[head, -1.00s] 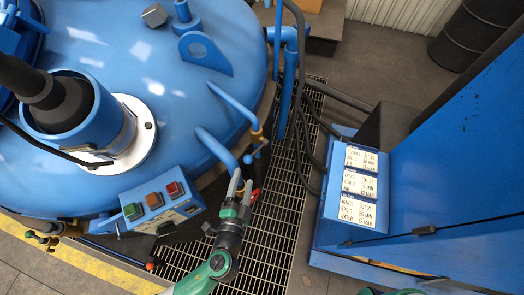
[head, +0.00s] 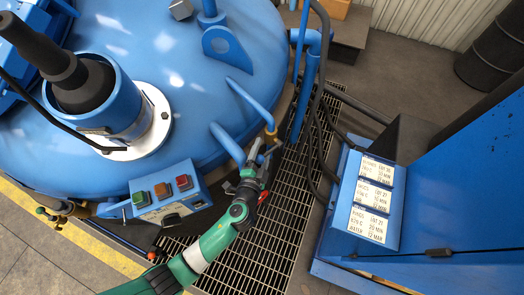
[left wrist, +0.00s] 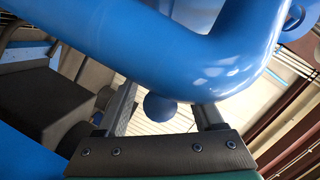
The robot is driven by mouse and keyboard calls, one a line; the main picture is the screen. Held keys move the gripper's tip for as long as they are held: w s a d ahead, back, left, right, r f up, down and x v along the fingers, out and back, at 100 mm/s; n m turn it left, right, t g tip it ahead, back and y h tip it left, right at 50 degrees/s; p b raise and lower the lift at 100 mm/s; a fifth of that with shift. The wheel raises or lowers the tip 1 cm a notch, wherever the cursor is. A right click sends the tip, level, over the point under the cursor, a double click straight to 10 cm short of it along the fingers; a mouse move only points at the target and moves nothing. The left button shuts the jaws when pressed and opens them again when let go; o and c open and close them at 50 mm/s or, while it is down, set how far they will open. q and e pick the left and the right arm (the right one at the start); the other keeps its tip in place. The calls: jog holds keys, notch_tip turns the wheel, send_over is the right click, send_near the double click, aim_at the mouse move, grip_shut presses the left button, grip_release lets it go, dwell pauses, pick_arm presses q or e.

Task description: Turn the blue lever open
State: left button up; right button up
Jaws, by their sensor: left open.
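The blue lever (head: 254,150) sits by a brass valve fitting (head: 271,135) at the right edge of the blue furnace lid. My left gripper (head: 257,165) is at the lever and mostly covers it in the head view. In the left wrist view a blue ball end (left wrist: 160,106) shows between the two spread fingers of my left gripper (left wrist: 165,112). The fingers stand apart, with gaps beside the ball. A thick blue pipe (left wrist: 130,35) crosses just beyond the fingertips. Contact with the lever cannot be told. My right gripper is out of view.
A control box (head: 165,195) with green, orange and red buttons stands left of my left arm. A red part (head: 263,197) lies close beside the gripper. Blue bent pipes and dark hoses (head: 318,110) rise nearby. Grating (head: 270,230) runs below; a blue cabinet (head: 460,190) stands right.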

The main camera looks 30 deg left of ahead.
pick_arm(q)
jog(key=shift+c, duration=0.3)
grip_shut()
jog(key=shift+r, duration=0.1)
dwell(1.0)
